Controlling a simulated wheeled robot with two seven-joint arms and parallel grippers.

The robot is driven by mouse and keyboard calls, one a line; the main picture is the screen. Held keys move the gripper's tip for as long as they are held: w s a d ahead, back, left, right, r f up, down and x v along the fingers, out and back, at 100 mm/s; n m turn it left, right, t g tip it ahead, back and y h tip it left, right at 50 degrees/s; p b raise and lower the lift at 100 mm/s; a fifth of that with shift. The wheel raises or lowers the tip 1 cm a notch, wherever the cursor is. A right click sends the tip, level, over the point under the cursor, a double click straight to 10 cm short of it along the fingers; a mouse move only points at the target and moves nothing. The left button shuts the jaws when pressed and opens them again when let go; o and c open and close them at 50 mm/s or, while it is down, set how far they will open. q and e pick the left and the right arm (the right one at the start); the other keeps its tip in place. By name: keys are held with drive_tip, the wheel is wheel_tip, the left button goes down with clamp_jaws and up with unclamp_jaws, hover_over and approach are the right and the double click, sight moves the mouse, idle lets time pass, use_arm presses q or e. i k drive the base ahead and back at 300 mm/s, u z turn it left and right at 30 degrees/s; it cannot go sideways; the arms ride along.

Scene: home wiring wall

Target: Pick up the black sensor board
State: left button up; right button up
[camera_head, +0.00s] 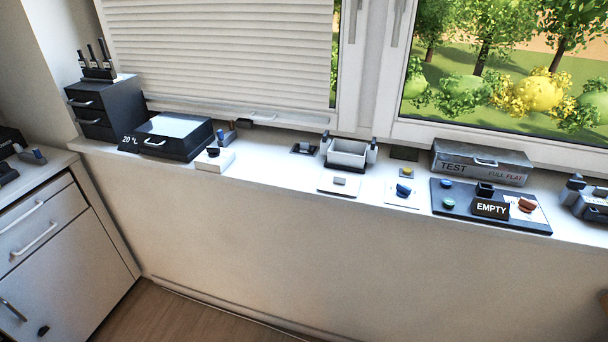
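No thing here is labelled as the sensor board. A small flat black piece (303,148) with a grey part on top lies on the white window sill, left of a white open bin. Another small flat dark board (404,153) lies at the back of the sill, right of the bin. A larger dark panel (460,211) with coloured knobs and an "EMPTY" sign lies further right. I cannot tell for sure which is the black sensor board. Neither of my grippers shows in this view.
The white sill (270,165) runs below the window. A black box marked 20 °C (185,148) and a dark drawer unit (100,108) stand left. The white bin (347,153) stands mid-sill. A grey TEST box (480,164) stands right. A white cabinet (70,270) is lower left.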

sight(304, 147)
drive_tip(key=u, duration=1.1)
drive_tip(key=i, duration=0.8)
drive_tip(key=z, duration=0.35)
